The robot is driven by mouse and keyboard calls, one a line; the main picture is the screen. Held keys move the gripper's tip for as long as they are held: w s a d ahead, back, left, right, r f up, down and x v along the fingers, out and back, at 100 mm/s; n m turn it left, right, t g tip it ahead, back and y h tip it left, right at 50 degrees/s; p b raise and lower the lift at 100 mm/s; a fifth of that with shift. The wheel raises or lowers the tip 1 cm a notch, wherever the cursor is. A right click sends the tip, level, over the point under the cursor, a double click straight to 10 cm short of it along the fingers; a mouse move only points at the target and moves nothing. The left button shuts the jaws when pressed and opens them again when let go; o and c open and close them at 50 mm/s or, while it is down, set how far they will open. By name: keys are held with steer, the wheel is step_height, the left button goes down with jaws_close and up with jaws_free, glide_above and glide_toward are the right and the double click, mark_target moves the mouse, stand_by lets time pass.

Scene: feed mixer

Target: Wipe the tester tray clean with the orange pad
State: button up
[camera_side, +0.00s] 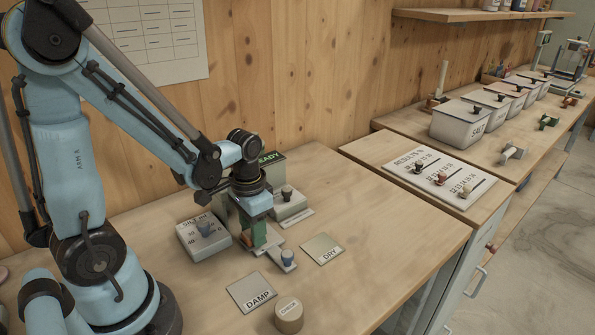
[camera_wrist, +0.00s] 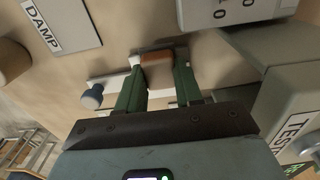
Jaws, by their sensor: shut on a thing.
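My gripper (camera_side: 262,240) points down in front of the tester (camera_side: 240,212). In the wrist view, its green fingers (camera_wrist: 158,64) are shut on the orange pad (camera_wrist: 156,57), a small orange-brown block. The tester tray (camera_side: 277,250) is a narrow pale slide with a blue knob (camera_side: 288,257) at its outer end. The pad is low over the tray, by its inner part; I cannot tell whether it touches. The tray and its knob also show in the wrist view (camera_wrist: 108,76). My fingers hide part of the tray, and any dirt on it is too small to see.
A DAMP plate (camera_side: 251,292) and a DRY plate (camera_side: 323,249) lie on the bench nearby. A round CHECK block (camera_side: 289,315) stands at the front. The bench's right side is clear.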

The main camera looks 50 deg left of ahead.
steer(key=shift+w, duration=2.8)
step_height(320, 180, up, 8)
steer(key=shift+s, duration=0.1)
